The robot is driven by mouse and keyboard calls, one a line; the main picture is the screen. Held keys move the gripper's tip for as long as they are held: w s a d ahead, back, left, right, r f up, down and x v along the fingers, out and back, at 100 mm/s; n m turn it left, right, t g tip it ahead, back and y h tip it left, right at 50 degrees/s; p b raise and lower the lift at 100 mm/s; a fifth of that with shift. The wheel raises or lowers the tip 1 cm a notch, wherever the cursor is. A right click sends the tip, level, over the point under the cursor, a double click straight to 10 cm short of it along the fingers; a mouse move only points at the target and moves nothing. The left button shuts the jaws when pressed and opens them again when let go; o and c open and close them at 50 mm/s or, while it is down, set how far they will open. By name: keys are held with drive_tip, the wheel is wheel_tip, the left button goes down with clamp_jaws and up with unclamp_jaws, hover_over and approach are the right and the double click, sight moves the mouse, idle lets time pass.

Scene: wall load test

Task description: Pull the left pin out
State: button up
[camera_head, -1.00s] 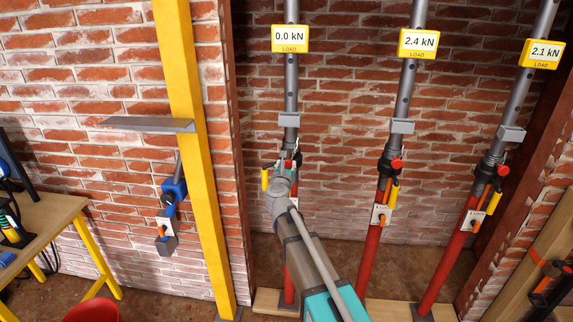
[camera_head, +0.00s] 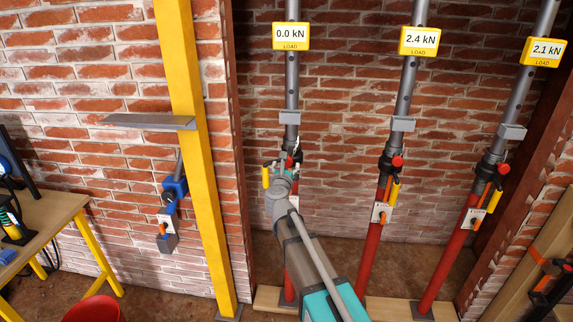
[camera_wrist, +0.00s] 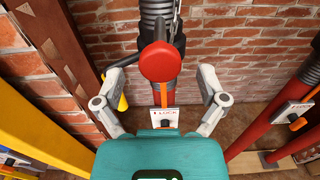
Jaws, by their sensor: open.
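The left prop, a grey upper tube (camera_head: 292,75) over a red lower tube (camera_head: 289,288), stands under a 0.0 kN load display (camera_head: 291,37). In the wrist view its pin shows as a large round red knob (camera_wrist: 160,62) in front of the dark threaded collar. My gripper (camera_wrist: 161,72) is open, with one finger on each side of the knob; I see gaps between fingers and knob. In the head view my gripper (camera_head: 284,166) is at the collar and mostly hides the pin. A white lock plate (camera_wrist: 165,118) with an orange lever is below the knob.
A middle prop (camera_head: 370,250) reading 2.4 kN and a right prop (camera_head: 445,255) reading 2.1 kN stand to the right, with red knobs. A yellow post (camera_head: 195,150) with a grey shelf (camera_head: 148,122) stands left. A yellow handle (camera_head: 265,178) hangs left of my gripper.

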drive_tip(key=s, duration=1)
drive_tip(key=shift+s+a, duration=0.15)
drive_tip(key=shift+a, duration=0.3)
drive_tip(key=shift+r+n, duration=0.1)
drive_tip(key=shift+n, duration=0.2)
drive_tip(key=s+d+f+n+g+y+p, duration=0.1)
drive_tip(key=s+d+f+n+g+y, duration=0.3)
drive_tip(key=n, duration=1.1)
drive_tip(key=s+d+f+n+g+y+p, duration=0.2)
drive_tip(key=s+f+n+g+y, duration=0.3)
drive_tip(key=n, duration=1)
drive_tip(key=s+d+f+n+g+h, duration=0.3)
drive_tip(key=s+d+g, duration=0.1)
drive_tip(key=d, duration=0.4)
drive_tip(key=s+d+f+n+g+h+p, duration=0.1)
drive_tip(key=s+d+f+n+g+h, duration=0.1)
drive_tip(key=s+d, duration=0.5)
drive_tip(key=d+n+g+h, duration=0.1)
drive_tip(key=g+h, duration=0.1)
drive_tip(key=g, duration=0.1)
drive_tip(key=shift+d+f, duration=0.15)
drive_tip(key=shift+f, duration=0.25)
